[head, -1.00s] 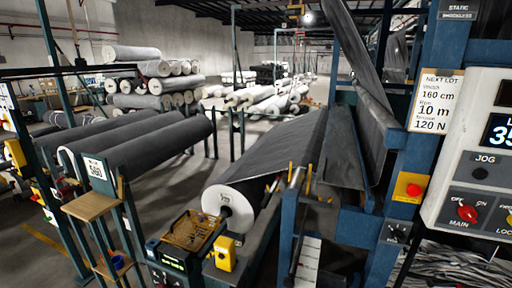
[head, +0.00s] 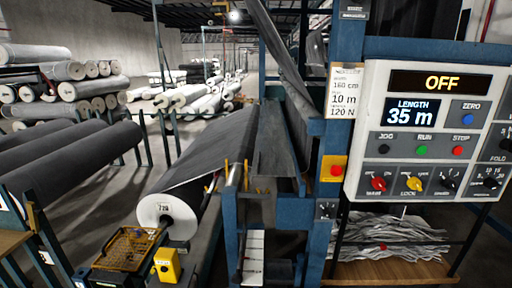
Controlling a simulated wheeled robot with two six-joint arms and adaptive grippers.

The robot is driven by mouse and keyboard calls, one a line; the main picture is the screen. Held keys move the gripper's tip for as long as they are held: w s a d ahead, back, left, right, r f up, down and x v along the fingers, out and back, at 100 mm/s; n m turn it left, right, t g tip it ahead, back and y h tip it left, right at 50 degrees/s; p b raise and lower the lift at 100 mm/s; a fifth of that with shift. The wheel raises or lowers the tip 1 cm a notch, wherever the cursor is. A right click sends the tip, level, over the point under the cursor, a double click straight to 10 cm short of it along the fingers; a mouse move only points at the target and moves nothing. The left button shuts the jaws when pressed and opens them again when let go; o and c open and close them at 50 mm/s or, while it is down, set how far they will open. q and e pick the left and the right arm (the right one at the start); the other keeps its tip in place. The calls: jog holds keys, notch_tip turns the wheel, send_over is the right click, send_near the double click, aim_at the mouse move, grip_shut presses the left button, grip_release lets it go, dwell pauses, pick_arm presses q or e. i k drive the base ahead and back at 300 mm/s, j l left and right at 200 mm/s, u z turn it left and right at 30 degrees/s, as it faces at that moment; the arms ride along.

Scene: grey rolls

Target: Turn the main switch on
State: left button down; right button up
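The main switch (head: 378,184) is a red rotary knob at the lower left of the white control panel (head: 359,120) on the right. Its label below is small, and I cannot read which way the knob points. The panel's top display (head: 441,82) reads OFF, and the length display (head: 411,112) reads 35 m. Neither of my grippers shows in the head view.
A yellow lock knob (head: 414,184) and black knobs sit right of the main switch. A red button on a yellow box (head: 333,169) is on the blue post (head: 345,50) left of the panel. A wooden shelf (head: 390,271) with crumpled material is below. Grey rolls fill the left.

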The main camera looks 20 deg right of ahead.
aim_at(378, 182)
jog(key=z, duration=1.75)
